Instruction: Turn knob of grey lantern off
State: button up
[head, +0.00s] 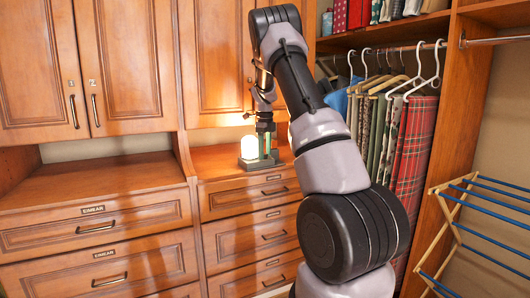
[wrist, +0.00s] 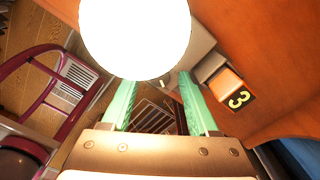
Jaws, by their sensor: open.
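The grey lantern stands on the lower cabinet top, left of my arm in the head view. Its white globe (head: 250,144) is lit, and its grey base (head: 251,163) rests on the wood. In the wrist view the glowing globe (wrist: 135,35) fills the top centre and hides what lies behind it. My gripper (head: 265,152) has green fingers, pointing down close beside the globe's right side. In the wrist view my gripper (wrist: 157,90) is open, with nothing seen between its fingers. I cannot make out the lantern's knob clearly in either view.
Wooden upper doors (head: 90,65) and the cabinet wall stand close behind the lantern. The left cabinet top (head: 95,180) is clear.

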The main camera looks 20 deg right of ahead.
grip_shut()
jog(key=shift+n, duration=0.3)
jog(key=n, duration=1.1)
jog(key=shift+n, duration=0.3)
jog(key=n, duration=0.5)
jog(key=shift+n, duration=0.3)
jog(key=n, duration=0.5)
jog(key=shift+n, duration=0.4)
